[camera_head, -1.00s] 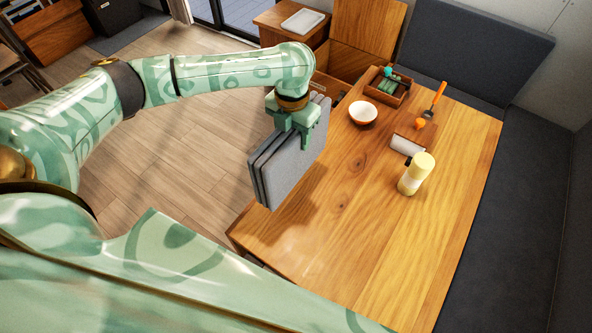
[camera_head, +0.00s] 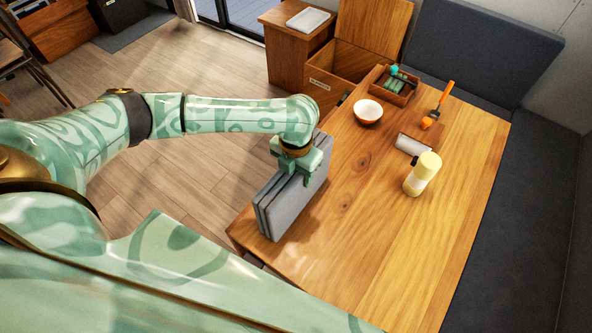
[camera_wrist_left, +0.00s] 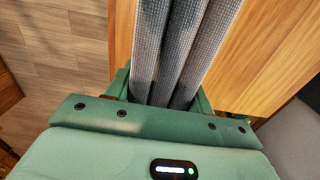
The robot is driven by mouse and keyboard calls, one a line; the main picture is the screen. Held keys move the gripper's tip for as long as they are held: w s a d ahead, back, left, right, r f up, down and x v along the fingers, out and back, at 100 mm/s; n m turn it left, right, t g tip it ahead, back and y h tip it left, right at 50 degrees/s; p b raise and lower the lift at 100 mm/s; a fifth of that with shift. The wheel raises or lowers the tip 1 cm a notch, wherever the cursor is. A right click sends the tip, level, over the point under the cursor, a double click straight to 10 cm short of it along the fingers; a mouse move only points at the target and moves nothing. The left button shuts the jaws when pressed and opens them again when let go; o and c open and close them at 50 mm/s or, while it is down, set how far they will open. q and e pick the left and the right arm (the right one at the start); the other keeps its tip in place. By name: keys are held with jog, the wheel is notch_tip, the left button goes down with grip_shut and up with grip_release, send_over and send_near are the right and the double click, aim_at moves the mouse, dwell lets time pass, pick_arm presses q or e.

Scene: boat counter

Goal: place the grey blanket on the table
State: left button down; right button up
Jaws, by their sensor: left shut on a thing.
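The grey blanket (camera_head: 298,206) is folded into a flat, layered slab and stands on edge at the left side of the wooden table (camera_head: 400,250). My left gripper (camera_head: 298,172) is shut on its upper edge. In the left wrist view the blanket's folds (camera_wrist_left: 182,50) run between the green fingers (camera_wrist_left: 160,95). The lower edge of the blanket is at or just above the tabletop; I cannot tell if it touches. My right gripper is not in view.
On the table are a white bowl (camera_head: 368,112), a wooden box of small items (camera_head: 394,86), an orange-handled tool (camera_head: 440,103), a white roll (camera_head: 410,145) and a yellow-topped bottle (camera_head: 422,174). The near middle of the table is clear. A dark bench (camera_head: 530,210) lines the right.

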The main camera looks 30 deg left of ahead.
pick_arm(q)
jog(key=c, duration=0.6)
grip_release()
notch_tip(320, 180, up, 12)
jog(key=p, duration=0.4)
